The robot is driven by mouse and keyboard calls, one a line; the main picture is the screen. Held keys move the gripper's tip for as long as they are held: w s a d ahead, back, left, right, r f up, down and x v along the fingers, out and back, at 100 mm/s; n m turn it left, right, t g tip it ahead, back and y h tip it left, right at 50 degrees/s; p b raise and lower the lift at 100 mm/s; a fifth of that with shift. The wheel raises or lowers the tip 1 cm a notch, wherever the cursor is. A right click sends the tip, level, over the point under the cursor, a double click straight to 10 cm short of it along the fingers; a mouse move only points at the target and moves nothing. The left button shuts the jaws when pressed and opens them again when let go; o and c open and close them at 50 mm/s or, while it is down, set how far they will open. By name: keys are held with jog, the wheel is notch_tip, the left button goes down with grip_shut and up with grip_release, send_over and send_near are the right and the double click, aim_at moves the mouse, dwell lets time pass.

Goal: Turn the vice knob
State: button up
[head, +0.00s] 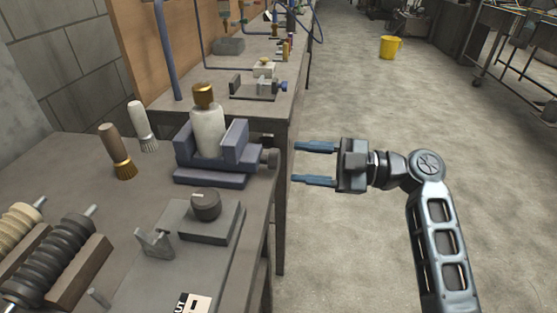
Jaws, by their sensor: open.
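A blue-grey vice (211,178) sits on the workbench, with a white bottle (208,130) with a brass cap upright between its jaws. The vice knob (271,158) is a small dark grey round knob on the vice's right side, near the bench edge. My gripper (297,163) is open and empty, just right of the knob in the picture. Its two blue fingers point left, one higher and one lower in the picture than the knob. A gap shows between the fingertips and the knob; the exact depth is hard to tell.
A grey box with a dark round dial (206,204) stands in front of the vice. Two brushes (123,152) stand left of it. Rollers (55,262) lie at the front left. A smaller vice (260,88) is farther back.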

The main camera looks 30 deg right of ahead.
aim_at(270, 160)
jog(key=shift+p+x, duration=0.35)
jog(key=shift+x, duration=2.25)
jog(key=shift+c, duration=0.5)
jog(key=c, duration=0.7)
jog(key=shift+f+m, duration=0.1)
jog(key=shift+m, duration=0.3)
